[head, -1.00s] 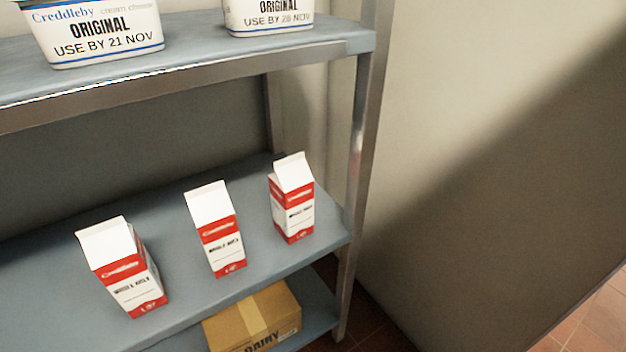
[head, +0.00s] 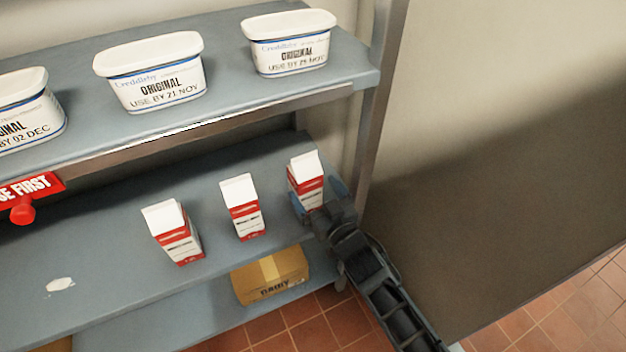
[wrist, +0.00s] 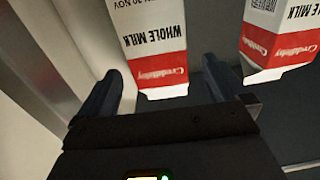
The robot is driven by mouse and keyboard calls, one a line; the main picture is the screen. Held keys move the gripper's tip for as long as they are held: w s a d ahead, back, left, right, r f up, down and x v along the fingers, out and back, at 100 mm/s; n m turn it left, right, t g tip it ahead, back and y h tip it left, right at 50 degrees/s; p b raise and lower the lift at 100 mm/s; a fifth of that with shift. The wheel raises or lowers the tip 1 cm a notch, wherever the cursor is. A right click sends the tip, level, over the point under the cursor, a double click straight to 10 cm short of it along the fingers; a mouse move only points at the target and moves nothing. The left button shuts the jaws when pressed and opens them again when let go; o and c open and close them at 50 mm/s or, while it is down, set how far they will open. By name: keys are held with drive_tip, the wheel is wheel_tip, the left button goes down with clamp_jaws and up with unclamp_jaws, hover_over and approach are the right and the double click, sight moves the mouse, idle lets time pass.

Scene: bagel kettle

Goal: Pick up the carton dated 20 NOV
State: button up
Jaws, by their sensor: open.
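Three red-and-white milk cartons stand upright on the middle shelf in the head view: a left one (head: 173,233), a middle one (head: 242,208) and a right one (head: 305,180). My gripper (head: 318,194) is open at the right carton, with one finger on each side of its lower part. In the wrist view this carton (wrist: 152,42) shows between the open fingers (wrist: 161,70). Its printed date ends in "0 NOV"; the first digit is cut and unclear. A neighbouring carton (wrist: 280,38) stands beyond the right finger. Dates on the other cartons are not readable.
Cream cheese tubs (head: 150,72) stand on the upper shelf (head: 220,105), above the cartons. A metal post (head: 376,110) rises close to the right of my gripper. A cardboard box (head: 270,275) sits on the lower shelf. A red sign (head: 30,190) hangs at left.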

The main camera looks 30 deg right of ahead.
sight(301, 172)
drive_tip(key=w+b, duration=0.1)
drive_tip(key=w, duration=0.1)
drive_tip(key=w+b, duration=0.1)
drive_tip(key=w, duration=0.1)
drive_tip(key=w+b, duration=0.1)
drive_tip(key=w, duration=0.1)
drive_tip(key=shift+w+a+f, duration=0.1)
drive_tip(key=shift+w+f, duration=0.2)
drive_tip(key=shift+f, duration=0.05)
drive_tip(key=shift+w+r, duration=0.1)
drive_tip(key=shift+w, duration=0.45)
drive_tip(key=shift+c, duration=0.4)
clamp_jaws()
drive_tip(key=shift+r, duration=0.2)
